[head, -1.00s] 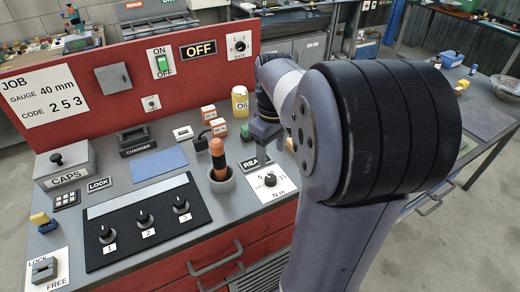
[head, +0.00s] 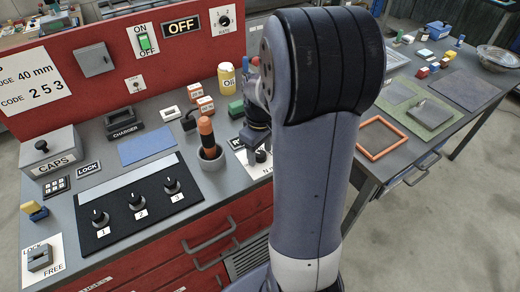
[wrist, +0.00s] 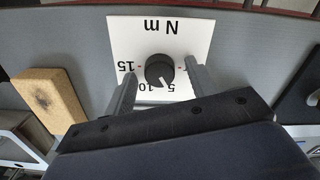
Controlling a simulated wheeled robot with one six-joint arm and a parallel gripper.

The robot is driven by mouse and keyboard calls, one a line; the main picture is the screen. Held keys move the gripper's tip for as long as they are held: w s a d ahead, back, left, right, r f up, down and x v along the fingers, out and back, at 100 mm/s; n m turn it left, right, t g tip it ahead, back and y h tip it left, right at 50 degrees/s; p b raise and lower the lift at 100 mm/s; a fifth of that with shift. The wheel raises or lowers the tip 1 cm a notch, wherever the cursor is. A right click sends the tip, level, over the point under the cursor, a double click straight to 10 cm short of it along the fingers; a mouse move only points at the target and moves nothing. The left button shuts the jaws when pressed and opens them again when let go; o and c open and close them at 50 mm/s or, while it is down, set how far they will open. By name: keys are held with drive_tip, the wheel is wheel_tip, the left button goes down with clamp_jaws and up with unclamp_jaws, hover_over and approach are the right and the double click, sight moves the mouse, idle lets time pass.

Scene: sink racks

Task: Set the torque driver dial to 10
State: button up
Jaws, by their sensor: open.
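The torque dial is a black round knob (wrist: 159,70) on a white card (wrist: 140,35) marked "N m". In the wrist view the card is upside down, with 15 at the left and 10 and 5 below the knob. The knob's white pointer line points down, seemingly between 10 and 5. My gripper (wrist: 161,78) is open, with one finger on each side of the knob; I cannot tell whether either touches it. In the head view my gripper (head: 257,140) is over the card (head: 258,171), partly hiding it. An orange-handled tool (head: 206,132) stands in a grey cup just left.
A panel with three black knobs (head: 136,203) lies to the left. Small orange-and-white boxes (head: 205,104) and a yellow oil can (head: 226,80) stand behind. A tan block (wrist: 50,98) shows left in the wrist view. The red back panel (head: 185,75) bounds the bench.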

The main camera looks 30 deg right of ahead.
drive_tip(key=c, duration=1)
drive_tip(key=shift+m, duration=0.4)
drive_tip(key=m, duration=0.5)
drive_tip(key=shift+m, duration=0.3)
drive_tip(key=m, duration=0.5)
drive_tip(key=shift+m, duration=0.3)
drive_tip(key=o, duration=1)
